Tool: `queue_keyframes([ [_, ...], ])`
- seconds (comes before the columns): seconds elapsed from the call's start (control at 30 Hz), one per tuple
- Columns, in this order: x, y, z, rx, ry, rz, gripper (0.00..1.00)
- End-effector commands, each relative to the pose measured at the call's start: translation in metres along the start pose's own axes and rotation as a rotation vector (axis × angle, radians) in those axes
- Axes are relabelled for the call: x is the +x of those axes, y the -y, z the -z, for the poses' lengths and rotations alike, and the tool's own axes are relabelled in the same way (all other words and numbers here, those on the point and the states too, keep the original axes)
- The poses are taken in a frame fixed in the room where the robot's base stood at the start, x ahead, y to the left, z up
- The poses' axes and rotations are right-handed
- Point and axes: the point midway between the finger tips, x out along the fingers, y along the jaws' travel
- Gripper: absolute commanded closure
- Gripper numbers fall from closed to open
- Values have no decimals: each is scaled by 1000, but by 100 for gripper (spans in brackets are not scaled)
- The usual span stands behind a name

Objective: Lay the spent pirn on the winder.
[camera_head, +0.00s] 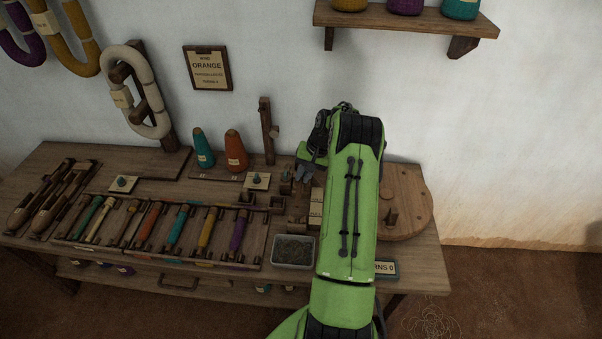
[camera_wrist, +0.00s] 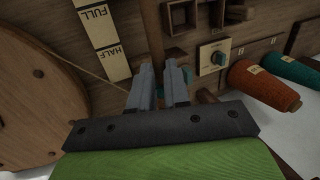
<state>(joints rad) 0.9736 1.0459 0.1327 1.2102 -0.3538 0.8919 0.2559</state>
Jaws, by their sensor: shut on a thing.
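My gripper (camera_head: 305,174) is over the back right of the bench, just left of the winder. In the wrist view its two grey fingers (camera_wrist: 163,85) are close together, shut on the spent pirn, which is mostly hidden between and behind them. The winder's round wooden wheel (camera_head: 418,212) is at the bench's right end, partly behind my green arm. It also fills the left of the wrist view (camera_wrist: 35,105), with a cord running from it toward the fingers. The FULL and HALF label strip (camera_wrist: 105,42) lies between wheel and fingers.
A rack (camera_head: 160,257) of coloured pirns lies left, with a grey-rimmed bin (camera_head: 293,251) beside it. Orange (camera_head: 236,151) and teal (camera_head: 204,148) cones stand behind. A knob plate (camera_head: 258,181) and an upright wooden post (camera_head: 267,130) are near my gripper.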

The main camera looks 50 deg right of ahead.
Motion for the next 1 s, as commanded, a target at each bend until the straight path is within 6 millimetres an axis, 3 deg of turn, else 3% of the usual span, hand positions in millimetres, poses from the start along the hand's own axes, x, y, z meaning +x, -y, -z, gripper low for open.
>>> queue_keyframes([
  [0.03,11,-3,0,-1,1,0,100],
  [0.53,62,-21,2,-3,1,0,100],
  [1.0,66,-22,2,-2,0,0,100],
])
